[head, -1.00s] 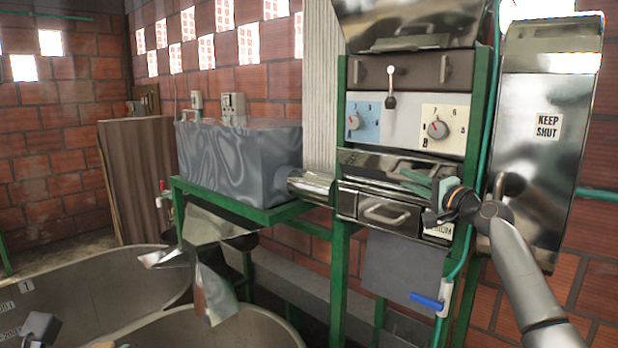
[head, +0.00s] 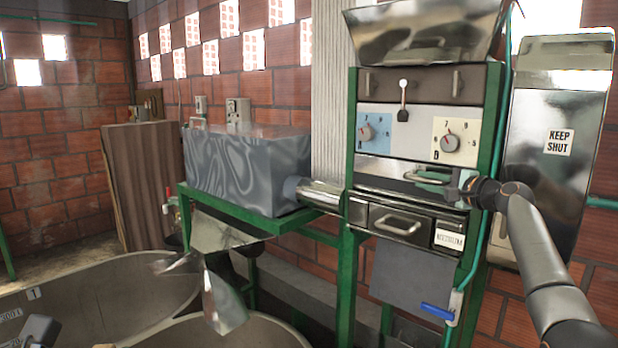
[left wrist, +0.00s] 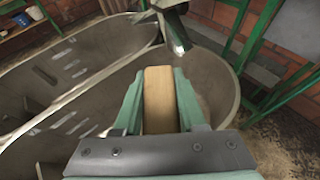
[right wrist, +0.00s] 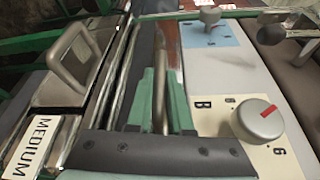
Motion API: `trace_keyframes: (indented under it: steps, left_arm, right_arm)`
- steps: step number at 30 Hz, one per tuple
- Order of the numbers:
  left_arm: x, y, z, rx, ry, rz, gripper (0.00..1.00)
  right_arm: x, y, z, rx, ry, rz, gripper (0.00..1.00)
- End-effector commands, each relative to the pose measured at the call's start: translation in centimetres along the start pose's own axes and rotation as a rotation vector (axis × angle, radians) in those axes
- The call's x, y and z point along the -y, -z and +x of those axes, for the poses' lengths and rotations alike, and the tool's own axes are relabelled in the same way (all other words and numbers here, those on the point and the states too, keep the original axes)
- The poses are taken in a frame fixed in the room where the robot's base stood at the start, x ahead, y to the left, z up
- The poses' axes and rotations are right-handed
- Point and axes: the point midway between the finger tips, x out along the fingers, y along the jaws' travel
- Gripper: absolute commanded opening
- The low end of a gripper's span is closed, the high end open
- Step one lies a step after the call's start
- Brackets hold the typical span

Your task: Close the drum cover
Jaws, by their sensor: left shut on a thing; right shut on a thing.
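The drum cover appears to be the polished metal panel (head: 388,172) below the dials, with a bar handle (head: 422,175). My right gripper (head: 445,181) is shut on that handle. In the right wrist view the bar (right wrist: 160,85) stands between the green fingers (right wrist: 160,110), close to the dial panel. The fingers hide part of the handle. My left gripper (left wrist: 158,100) is shut on a light wooden piece (left wrist: 158,95) over the large metal tubs.
A drawer (head: 395,222) with a handle and label sits below the cover. Two dials (head: 450,143) and a lever (head: 403,95) are above. A KEEP SHUT metal plate (head: 560,100) stands right. Metal tubs (head: 110,290) fill the lower left.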

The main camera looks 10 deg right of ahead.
Motion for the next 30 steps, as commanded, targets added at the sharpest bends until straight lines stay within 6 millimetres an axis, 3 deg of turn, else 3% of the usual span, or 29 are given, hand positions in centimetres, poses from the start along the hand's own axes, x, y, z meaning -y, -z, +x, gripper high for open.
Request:
trace_keyframes:
  steps: [15, 16, 23, 30]
  left_arm:
    - [0.0, -0.07, -0.02, 0.001, 0.0, 0.0, 0.0]
    - [0.0, -0.07, -0.03, 0.001, 0.0, 0.0, 0.0]
    - [0.0, -0.07, -0.02, 0.001, 0.0, 0.0, 0.0]
    - [0.0, -0.05, -0.02, 0.001, 0.0, 0.0, 0.0]
  right_arm:
    - [0.21, 0.1, 0.0, -0.002, -0.003, 0.015, 0.0]
    - [0.22, 0.11, -0.01, -0.002, -0.003, 0.015, 0.22]
    - [0.15, 0.11, 0.0, -0.002, -0.004, 0.015, 0.48]
    - [0.08, 0.12, 0.0, -0.001, -0.006, 0.015, 0.48]
